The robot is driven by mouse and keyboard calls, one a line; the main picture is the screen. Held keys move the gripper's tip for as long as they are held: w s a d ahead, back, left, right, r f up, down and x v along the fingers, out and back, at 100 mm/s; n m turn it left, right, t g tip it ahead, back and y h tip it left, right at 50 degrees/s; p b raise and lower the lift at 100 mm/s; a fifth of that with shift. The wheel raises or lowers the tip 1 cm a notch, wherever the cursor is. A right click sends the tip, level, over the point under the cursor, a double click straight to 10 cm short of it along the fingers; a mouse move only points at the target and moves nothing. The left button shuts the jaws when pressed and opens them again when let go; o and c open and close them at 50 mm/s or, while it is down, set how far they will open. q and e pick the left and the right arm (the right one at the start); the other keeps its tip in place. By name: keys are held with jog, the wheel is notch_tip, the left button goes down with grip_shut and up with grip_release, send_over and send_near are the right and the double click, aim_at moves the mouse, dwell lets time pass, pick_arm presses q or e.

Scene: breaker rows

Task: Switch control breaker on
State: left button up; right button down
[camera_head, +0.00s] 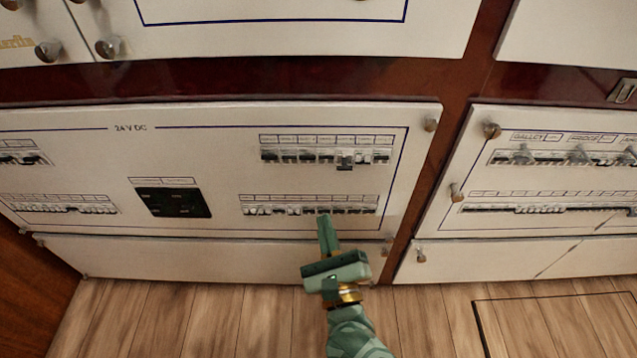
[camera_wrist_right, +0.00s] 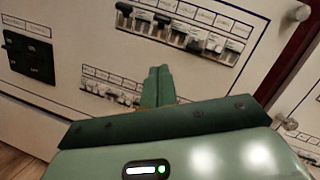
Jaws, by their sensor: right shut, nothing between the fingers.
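The breakers sit in rows on a white panel (camera_head: 100,178) marked "24V DC". An upper right row (camera_head: 300,156) holds several breakers, mostly dark, and one lever near its right end hangs lower than the others. The labels are too small to read, so I cannot tell which is the control breaker. My right gripper (camera_head: 323,222) is shut and empty, its fingertips in front of the lower right row. In the right wrist view the shut fingers (camera_wrist_right: 158,80) point at the panel just below the upper row (camera_wrist_right: 180,35). My left gripper is not in view.
A dark display block (camera_head: 172,202) is left of the lower row. Another breaker panel (camera_head: 560,230) with a row marked "GALLEY" stands to the right, past a dark red wooden post (camera_head: 425,180). Wooden floor (camera_head: 200,310) lies below.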

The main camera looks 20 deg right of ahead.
aim_at(344, 168)
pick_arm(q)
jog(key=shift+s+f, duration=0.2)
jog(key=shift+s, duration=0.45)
pick_arm(e)
jog(key=d+m+h, duration=0.1)
jog(key=m, duration=0.2)
jog(key=d+m+h, duration=0.1)
jog(key=m+h, duration=0.1)
jog(key=s+d+m+h, duration=0.1)
jog(key=m, duration=0.2)
jog(key=shift+d+f+m+g+h, duration=0.3)
jog(key=shift+d, duration=0.05)
jog(key=shift+w, duration=0.15)
jog(key=x, duration=1)
